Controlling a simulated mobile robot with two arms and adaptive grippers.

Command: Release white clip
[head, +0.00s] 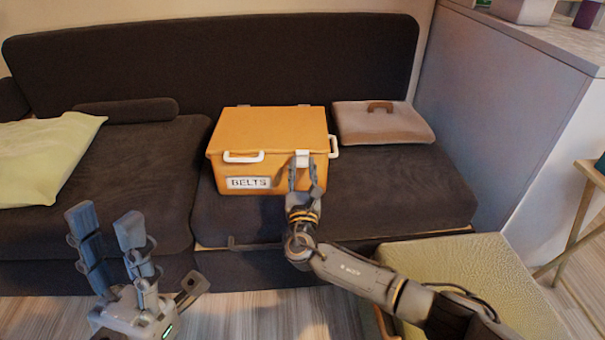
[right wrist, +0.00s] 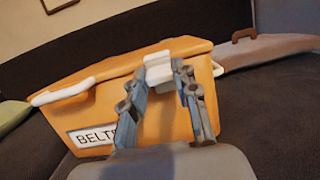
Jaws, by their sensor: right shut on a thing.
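An orange box (head: 268,128) labelled BELTS stands on the dark sofa seat with its lid down. A white clip (head: 302,158) sits at the front of the lid, right of the label; it also shows in the right wrist view (right wrist: 158,69). My right gripper (head: 304,168) is at the box front, its two fingers on either side of the clip and shut on it. The fingers also show in the right wrist view (right wrist: 162,80). My left gripper (head: 105,222) is open and empty, in front of the sofa at the lower left.
A beige case (head: 382,122) lies right of the box. A yellow-green pillow (head: 45,155) lies at left. A greenish stool (head: 485,275) stands front right, under my right arm.

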